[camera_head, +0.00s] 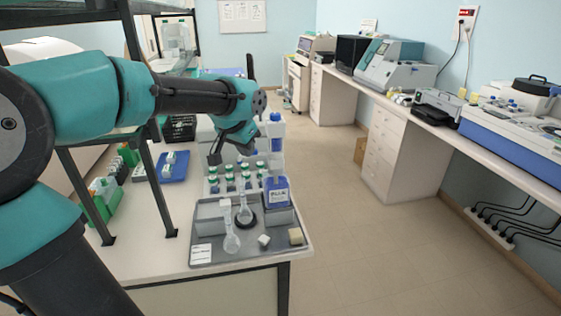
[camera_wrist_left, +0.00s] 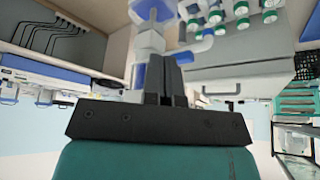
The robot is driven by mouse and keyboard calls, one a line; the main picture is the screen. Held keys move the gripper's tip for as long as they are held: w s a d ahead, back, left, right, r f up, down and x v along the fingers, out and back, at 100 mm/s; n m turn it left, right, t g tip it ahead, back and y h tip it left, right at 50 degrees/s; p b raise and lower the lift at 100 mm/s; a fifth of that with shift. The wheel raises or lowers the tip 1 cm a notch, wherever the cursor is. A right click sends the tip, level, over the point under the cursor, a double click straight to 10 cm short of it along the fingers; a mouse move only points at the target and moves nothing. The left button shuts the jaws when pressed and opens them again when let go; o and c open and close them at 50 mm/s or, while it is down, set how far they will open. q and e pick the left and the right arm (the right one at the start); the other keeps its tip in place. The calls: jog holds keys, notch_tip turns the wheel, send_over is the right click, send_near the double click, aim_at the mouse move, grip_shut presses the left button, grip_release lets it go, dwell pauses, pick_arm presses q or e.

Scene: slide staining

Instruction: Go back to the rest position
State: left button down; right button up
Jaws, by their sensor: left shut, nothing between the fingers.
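My left arm comes in from the left over the bench in the head view. Its gripper (camera_head: 216,156) hangs above the back of the bench, clear of the things there. In the left wrist view the two dark fingers (camera_wrist_left: 165,75) are pressed together with nothing between them. My right gripper is in neither view.
Below the left gripper stand several green-capped bottles (camera_head: 229,178). A black shelf post (camera_head: 164,190) stands close to my left arm.

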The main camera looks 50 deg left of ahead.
pick_arm(q)
jog(key=shift+s+d+r, duration=0.15)
jog(key=shift+d+r, duration=0.05)
jog(key=shift+r, duration=0.55)
